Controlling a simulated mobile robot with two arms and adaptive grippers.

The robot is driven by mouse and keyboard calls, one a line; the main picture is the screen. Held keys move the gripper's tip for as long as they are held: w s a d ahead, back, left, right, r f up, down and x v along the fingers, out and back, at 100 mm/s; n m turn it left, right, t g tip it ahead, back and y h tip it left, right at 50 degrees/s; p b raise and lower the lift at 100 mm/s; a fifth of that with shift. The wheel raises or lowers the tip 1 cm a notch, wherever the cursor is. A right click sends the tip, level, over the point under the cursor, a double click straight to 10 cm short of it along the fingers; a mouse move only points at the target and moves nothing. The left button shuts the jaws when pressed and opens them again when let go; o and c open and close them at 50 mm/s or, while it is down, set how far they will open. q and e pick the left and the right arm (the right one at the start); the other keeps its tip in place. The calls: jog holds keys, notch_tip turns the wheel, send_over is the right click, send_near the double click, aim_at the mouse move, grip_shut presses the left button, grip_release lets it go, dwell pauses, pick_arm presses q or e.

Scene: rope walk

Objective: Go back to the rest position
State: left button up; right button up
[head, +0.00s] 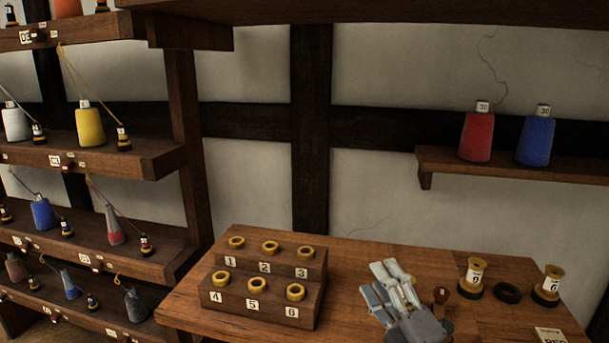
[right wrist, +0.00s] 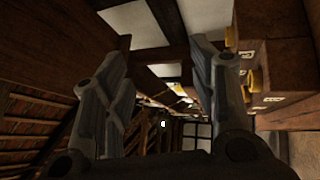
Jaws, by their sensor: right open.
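My right gripper (head: 389,283) is above the front right part of the wooden table (head: 363,250) in the head view. Its fingers are apart and nothing is between them. In the right wrist view the two fingers (right wrist: 160,85) stand wide apart, with the room's beams and roof behind them. My left gripper does not show in either view.
A stepped block (head: 247,310) with numbered yellow rings stands left of my right gripper. To its right are two spools (head: 474,277) (head: 549,286), a black ring (head: 507,293) and a red-brown knob (head: 440,295). Shelves with yarn cones (head: 90,125) fill the left side.

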jog(key=s+d+f+m+g+h, duration=0.2)
jog(key=d+f+m+h, duration=0.15)
jog(key=f+m, duration=0.2)
jog(key=s+d+f+m+g+h, duration=0.1)
jog(key=s+d+f+m+h, duration=0.1)
jog(key=f+m+h, duration=0.3)
jog(key=s+f+m+g, duration=0.5)
jog(key=s+f+g, duration=0.3)
jog(key=s, duration=0.6)
jog(key=s+f+m+g, duration=0.5)
jog(key=s+f, duration=0.5)
jog(key=s, duration=0.3)
notch_tip(320, 180, down, 27)
jog(key=s+g, duration=0.2)
jog(key=s+d+f, duration=0.1)
jog(key=s+f, duration=0.6)
jog(key=s, duration=0.1)
jog(key=s+d+f+p, duration=0.1)
jog(key=s+d+f, duration=0.1)
jog(key=s+f, duration=0.5)
jog(key=shift+s+d+f+n+g, duration=0.3)
jog(key=shift+s+n+g, duration=0.15)
jog(key=shift+s, duration=0.35)
